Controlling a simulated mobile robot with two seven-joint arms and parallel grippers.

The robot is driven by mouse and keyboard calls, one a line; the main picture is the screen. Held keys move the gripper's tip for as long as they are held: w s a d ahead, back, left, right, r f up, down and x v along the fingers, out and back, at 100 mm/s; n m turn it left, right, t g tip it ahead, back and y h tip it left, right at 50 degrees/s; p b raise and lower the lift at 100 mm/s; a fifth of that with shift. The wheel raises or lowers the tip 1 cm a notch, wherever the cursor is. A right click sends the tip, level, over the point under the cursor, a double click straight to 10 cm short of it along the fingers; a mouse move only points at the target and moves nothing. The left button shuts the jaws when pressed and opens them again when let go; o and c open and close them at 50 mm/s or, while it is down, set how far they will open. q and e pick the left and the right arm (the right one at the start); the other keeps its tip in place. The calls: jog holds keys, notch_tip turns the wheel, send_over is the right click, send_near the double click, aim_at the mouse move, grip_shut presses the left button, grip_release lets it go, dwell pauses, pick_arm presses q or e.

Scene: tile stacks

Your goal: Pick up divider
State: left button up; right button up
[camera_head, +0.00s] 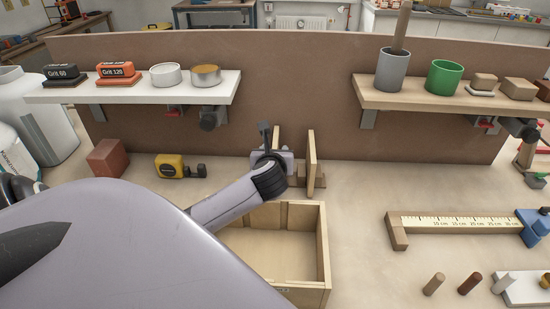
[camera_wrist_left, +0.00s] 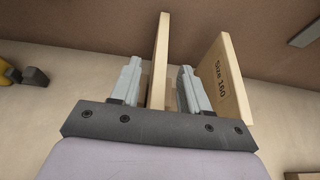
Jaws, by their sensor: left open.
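Two thin wooden boards stand upright near the back panel. The left board (camera_head: 276,138) shows edge-on in the left wrist view (camera_wrist_left: 160,55). The right board (camera_head: 311,155) carries the print "Size 160" in the left wrist view (camera_wrist_left: 227,80). I cannot tell which of them is the divider. My left gripper (camera_wrist_left: 158,82) is open, with one finger on each side of the left board and a visible gap to both. In the head view my arm and wrist partly hide the left board's lower part. My right gripper is not in view.
An open wooden box (camera_head: 325,245) stands in front of the boards, partly behind my left arm. A tape measure (camera_head: 172,166) and a reddish block (camera_head: 107,158) lie to the left. A wooden ruler jig (camera_head: 455,222) is on the right. Two shelves hang above.

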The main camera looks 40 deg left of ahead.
pick_arm(q)
jog(key=shift+w+a+f, duration=0.2)
jog(key=shift+w+a, duration=0.1)
jog(key=shift+w, duration=0.05)
grip_shut()
jog(key=shift+r, duration=0.1)
